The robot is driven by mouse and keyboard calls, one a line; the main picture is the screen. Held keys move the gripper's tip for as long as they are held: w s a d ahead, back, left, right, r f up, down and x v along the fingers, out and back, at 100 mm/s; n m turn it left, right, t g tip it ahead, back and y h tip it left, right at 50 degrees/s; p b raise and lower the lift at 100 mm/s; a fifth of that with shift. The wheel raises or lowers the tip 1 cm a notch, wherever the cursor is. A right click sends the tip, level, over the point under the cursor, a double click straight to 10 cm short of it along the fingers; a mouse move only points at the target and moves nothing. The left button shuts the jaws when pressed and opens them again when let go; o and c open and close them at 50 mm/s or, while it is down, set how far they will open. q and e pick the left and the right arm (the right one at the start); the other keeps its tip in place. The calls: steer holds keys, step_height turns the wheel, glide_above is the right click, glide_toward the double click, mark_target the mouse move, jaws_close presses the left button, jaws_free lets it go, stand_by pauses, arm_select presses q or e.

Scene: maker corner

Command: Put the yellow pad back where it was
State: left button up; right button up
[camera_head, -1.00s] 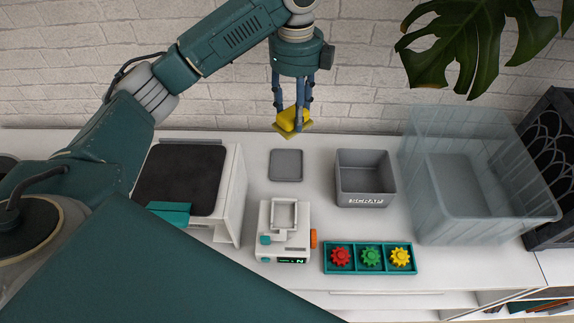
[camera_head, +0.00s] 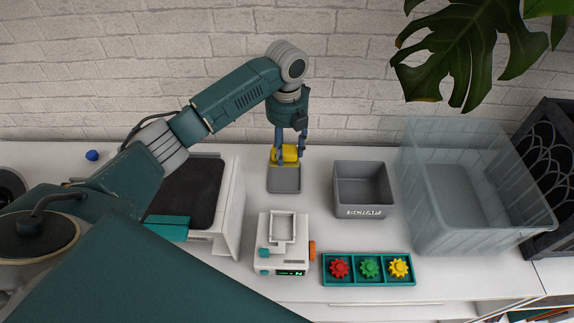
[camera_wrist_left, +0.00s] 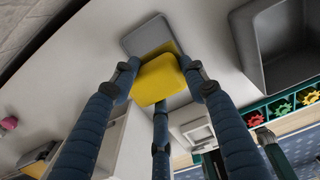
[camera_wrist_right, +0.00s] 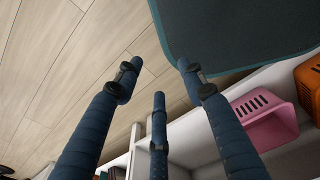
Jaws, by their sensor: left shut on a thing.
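The yellow pad (camera_head: 288,155) is held in my left gripper (camera_head: 287,150), which is shut on it. The pad is at the back edge of a grey square mat (camera_head: 284,182) on the white counter. In the left wrist view the yellow pad (camera_wrist_left: 158,79) sits between the blue fingers, and the grey mat (camera_wrist_left: 146,36) shows beyond it. I cannot tell whether the pad touches the mat. My right gripper (camera_wrist_right: 158,80) shows only in the right wrist view, fingers apart and empty, over the floor.
A grey scrap bin (camera_head: 363,188) and a clear tub (camera_head: 470,195) stand to the right. A white device (camera_head: 283,245) and a teal tray (camera_head: 368,270) with red, green and yellow gears are in front. A white machine with a dark top (camera_head: 193,190) stands left.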

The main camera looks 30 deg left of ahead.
mark_target(287, 157)
arm_select(q)
step_height(287, 157, down, 4)
steer(key=shift+r, duration=0.15)
step_height(287, 157, down, 3)
steer(key=shift+f+p, duration=0.2)
steer(key=shift+p, duration=0.25)
steer(key=shift+f, duration=0.55)
arm_select(e)
steer(key=shift+d+r, duration=0.6)
arm_select(q)
steer(key=shift+f, duration=0.15)
steer(key=o, duration=1.2)
arm_select(e)
steer(key=shift+s+a, duration=0.1)
steer(key=shift+a, duration=0.1)
